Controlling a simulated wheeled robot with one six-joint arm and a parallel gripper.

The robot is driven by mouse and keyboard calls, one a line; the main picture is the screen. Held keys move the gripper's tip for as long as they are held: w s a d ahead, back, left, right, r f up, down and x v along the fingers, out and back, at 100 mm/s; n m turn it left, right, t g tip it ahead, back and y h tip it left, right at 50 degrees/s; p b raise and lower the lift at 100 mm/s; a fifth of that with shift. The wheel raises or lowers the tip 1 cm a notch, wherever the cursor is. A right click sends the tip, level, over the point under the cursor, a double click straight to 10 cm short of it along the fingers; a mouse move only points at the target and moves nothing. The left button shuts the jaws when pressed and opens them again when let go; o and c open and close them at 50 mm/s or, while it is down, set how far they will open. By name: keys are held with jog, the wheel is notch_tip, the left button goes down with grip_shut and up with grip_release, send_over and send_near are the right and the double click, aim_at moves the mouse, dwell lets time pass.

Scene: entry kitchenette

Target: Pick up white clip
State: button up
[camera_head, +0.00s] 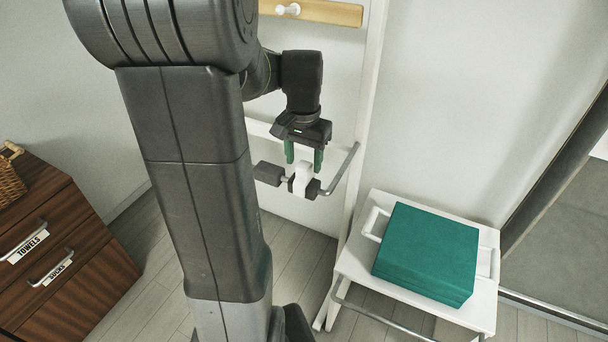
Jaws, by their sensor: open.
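A white clip (301,182) sits upright between two dark grey blocks near a thin metal bar, at the white frame by the wall. My gripper (304,158) points down from above, with one green finger on each side above the clip. The fingers are apart, and the clip's top reaches up to about the height of the fingertips. I cannot tell whether either finger touches the clip. The clip's far side is hidden.
A white stool (351,262) holds a stack of green folded cloth (425,250) at the right. A dark wooden drawer cabinet (75,262) with a wicker basket (8,182) stands at the left. A white upright post (368,100) rises just right of my gripper.

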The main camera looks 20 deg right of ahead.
aim_at(304, 164)
notch_tip(304, 164, down, 4)
jog(key=shift+d+f, duration=0.1)
jog(key=shift+f, duration=0.05)
grip_shut()
jog(key=shift+r, duration=5.05)
